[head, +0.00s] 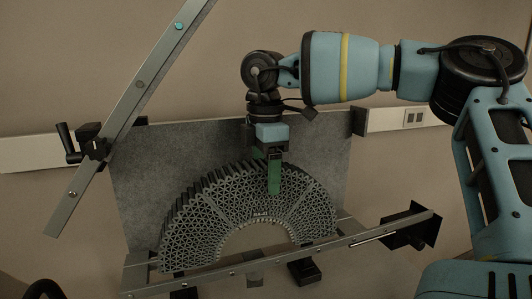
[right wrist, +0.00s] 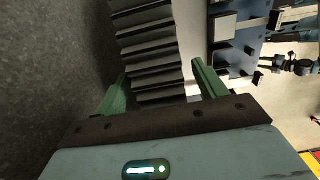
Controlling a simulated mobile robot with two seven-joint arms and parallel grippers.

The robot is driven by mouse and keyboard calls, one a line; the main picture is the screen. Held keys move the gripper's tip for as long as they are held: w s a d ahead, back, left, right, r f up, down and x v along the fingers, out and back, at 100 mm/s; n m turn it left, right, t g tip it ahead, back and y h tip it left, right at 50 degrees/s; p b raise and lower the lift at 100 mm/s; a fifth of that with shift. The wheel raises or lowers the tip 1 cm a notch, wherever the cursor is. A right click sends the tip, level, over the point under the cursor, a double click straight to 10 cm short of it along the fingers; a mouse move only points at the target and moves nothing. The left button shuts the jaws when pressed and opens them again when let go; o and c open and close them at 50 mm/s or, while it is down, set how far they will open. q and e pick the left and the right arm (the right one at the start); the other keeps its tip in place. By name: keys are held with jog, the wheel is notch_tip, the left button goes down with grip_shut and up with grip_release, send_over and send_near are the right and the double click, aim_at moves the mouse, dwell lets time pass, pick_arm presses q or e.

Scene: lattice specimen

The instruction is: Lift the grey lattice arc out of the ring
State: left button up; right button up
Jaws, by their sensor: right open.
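The grey lattice arc (head: 195,224) stands upright as a half ring, its curved side up, in front of a grey plate (head: 135,165). My right gripper (head: 267,174) comes down from above at the top of the arc. One green finger lies over the arc's front face and the other is behind its top edge. In the right wrist view the arc's ribbed outer edge (right wrist: 150,50) runs between the open fingers (right wrist: 160,82); contact cannot be told. No closed ring is seen, only a lower metal bar (head: 325,250) and a raised bar (head: 139,85). My left gripper is not in view.
The raised bar slants up at the left, with a black clamp handle (head: 68,143) near it. A black block (head: 410,226) sits at the lower bar's right end. The space above the arc, left of my right gripper, is clear.

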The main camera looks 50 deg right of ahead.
jog(key=shift+f, duration=1.25)
jog(key=shift+c, duration=0.3)
jog(key=c, duration=1.2)
jog(key=o, duration=0.5)
jog(key=shift+c, duration=1.2)
